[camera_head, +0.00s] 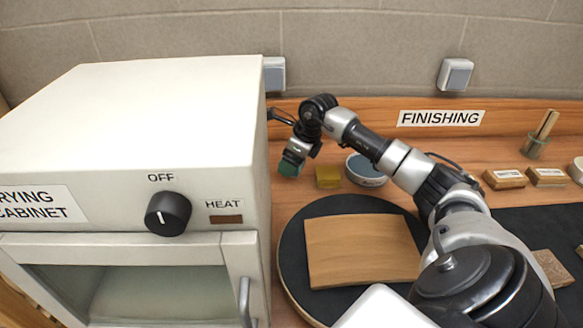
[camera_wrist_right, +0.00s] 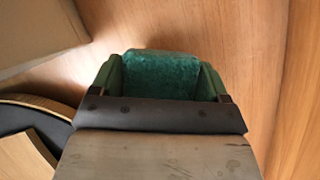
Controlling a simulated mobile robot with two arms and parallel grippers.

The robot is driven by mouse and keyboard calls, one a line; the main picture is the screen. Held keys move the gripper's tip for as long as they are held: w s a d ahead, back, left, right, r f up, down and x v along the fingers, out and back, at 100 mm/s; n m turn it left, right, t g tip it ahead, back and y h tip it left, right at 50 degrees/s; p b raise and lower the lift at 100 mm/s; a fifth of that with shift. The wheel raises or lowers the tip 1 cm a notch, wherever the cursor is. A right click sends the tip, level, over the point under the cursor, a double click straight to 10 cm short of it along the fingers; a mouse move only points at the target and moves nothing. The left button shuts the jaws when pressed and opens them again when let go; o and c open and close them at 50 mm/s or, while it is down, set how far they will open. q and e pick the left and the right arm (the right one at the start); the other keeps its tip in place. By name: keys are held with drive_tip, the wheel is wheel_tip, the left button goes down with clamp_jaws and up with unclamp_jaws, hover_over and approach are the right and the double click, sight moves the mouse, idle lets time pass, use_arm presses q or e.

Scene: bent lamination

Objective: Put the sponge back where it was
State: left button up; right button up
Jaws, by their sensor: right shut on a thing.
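The sponge, a dark teal-green block with a rough surface (camera_wrist_right: 161,75), sits between the two fingers of my right gripper (camera_wrist_right: 160,82) in the right wrist view. In the head view, my right gripper (camera_head: 297,152) points down near the back of the bench, just right of the drying cabinet. The sponge (camera_head: 289,169) shows as a small dark green patch below it. The gripper is shut on the sponge. I cannot tell whether the sponge touches the bench. My left gripper is not in view.
The drying cabinet (camera_head: 150,100) stands close on the left. A yellow-olive block (camera_head: 328,177) and a round tin (camera_head: 362,172) are right of the gripper. A curved wooden panel (camera_head: 350,250) lies on a round dark turntable (camera_head: 292,245). The wall is behind.

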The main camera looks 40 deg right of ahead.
sight(292, 180)
wheel_tip(292, 180, down, 4)
drive_tip(key=shift+r+p, duration=0.2)
drive_tip(key=shift+p, duration=0.3)
drive_tip(key=shift+f, duration=0.3)
drive_tip(key=o, duration=0.8)
drive_tip(key=shift+f, duration=0.1)
drive_tip(key=b+v, duration=0.1)
drive_tip(key=v, duration=1.1)
drive_tip(key=shift+b, duration=0.3)
